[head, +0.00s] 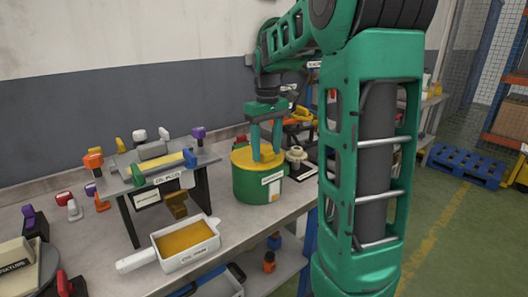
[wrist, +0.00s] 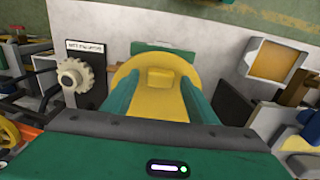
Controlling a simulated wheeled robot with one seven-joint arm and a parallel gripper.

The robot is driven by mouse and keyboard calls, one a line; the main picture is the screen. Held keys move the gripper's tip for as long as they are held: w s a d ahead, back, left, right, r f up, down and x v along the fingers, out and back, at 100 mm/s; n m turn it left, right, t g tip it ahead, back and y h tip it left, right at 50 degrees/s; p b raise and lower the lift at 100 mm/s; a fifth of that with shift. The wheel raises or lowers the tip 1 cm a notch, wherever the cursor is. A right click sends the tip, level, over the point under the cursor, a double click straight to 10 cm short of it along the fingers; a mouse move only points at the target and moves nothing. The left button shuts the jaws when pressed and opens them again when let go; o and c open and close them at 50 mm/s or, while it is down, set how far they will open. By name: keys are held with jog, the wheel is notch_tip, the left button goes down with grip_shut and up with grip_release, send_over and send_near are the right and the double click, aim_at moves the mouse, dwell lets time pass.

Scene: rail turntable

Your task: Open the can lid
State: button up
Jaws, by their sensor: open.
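The can (head: 260,188) is a round green can with a white label, upright on the bench in the head view. Its yellow lid (head: 241,158) sits on top, and the lid also fills the middle of the wrist view (wrist: 160,103). A raised yellow block (wrist: 159,77) stands on the lid as a handle. My gripper (head: 266,153) points down over the lid, its green fingers apart. In the wrist view the fingers (wrist: 158,90) reach down on either side toward the handle. I cannot tell whether they touch it.
A rack with coloured plugs (head: 165,178) stands left of the can. A white tray with yellow content (head: 187,243) lies in front of the rack. A pale gear part (head: 296,157) stands close right of the can. The bench front edge is near the can.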

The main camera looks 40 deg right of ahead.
jog(key=shift+f, duration=0.4)
jog(key=shift+c, duration=0.3)
